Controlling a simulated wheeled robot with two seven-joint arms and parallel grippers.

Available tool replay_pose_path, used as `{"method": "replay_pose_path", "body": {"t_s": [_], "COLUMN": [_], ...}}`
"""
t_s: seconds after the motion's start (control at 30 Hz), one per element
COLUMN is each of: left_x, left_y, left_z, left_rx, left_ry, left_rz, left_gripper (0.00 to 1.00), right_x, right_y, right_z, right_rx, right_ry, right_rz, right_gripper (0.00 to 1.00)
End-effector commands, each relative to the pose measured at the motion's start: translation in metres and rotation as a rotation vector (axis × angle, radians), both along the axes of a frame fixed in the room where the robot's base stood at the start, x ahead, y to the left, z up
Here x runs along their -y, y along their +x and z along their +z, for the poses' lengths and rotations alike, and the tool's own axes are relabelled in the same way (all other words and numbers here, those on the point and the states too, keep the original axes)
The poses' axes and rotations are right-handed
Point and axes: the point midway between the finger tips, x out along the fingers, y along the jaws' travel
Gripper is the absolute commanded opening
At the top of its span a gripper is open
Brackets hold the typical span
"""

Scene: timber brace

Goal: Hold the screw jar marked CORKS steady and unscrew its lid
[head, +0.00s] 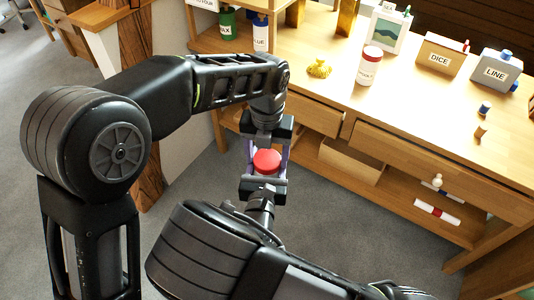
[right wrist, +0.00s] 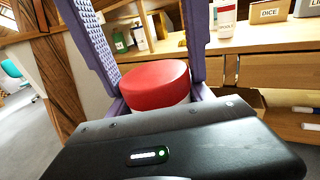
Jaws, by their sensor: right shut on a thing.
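A jar with a red lid (head: 266,161) is held in the air in front of the workbench. Its lid (right wrist: 155,85) shows large in the right wrist view, with a sliver of pale body under it. No label shows on it. My right gripper (head: 265,180) is shut on the jar body from the near side. My left gripper (head: 268,143) is at the lid from the far side, its purple fingers either side of it. I cannot tell whether these fingers press on the lid. The lid sits on the jar; whether it is loosened cannot be seen.
On the workbench (head: 310,88) stand another red-lidded white jar (head: 370,66), a yellow lump (head: 319,69), a DICE box (head: 440,55) and a LINE container (head: 496,70). Drawers and a low shelf are below. Grey floor around the jar is clear.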

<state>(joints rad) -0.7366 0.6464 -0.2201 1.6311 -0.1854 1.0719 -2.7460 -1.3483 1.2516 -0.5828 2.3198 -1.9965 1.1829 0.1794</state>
Motion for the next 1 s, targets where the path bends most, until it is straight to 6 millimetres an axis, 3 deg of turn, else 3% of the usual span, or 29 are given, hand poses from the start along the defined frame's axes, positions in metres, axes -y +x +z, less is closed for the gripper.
{"method": "replay_pose_path", "body": {"t_s": [0.63,0.67,0.9,1.0], "left_x": [-0.0004,-0.0004,-0.0002,-0.0002], "left_y": [0.0002,0.0002,0.0001,0.0001], "left_z": [0.0003,0.0003,0.0003,0.0003], "left_rx": [0.0,0.0,0.0,0.0], "left_ry": [0.0,0.0,0.0,0.0], "left_rz": [0.001,0.001,0.0,0.0], "left_gripper": [0.13,0.64,0.84,0.84], "right_x": [0.0004,0.0004,0.0002,0.0001], "right_y": [0.0,0.0,0.0001,0.0001], "right_z": [0.0002,0.0002,0.0003,0.0003], "right_rx": [0.0,0.0,0.001,0.001], "right_ry": [0.0,0.0,0.0,0.0], "right_rz": [-0.001,-0.001,-0.001,0.0], "right_gripper": [0.0,0.0,0.0,0.0]}}
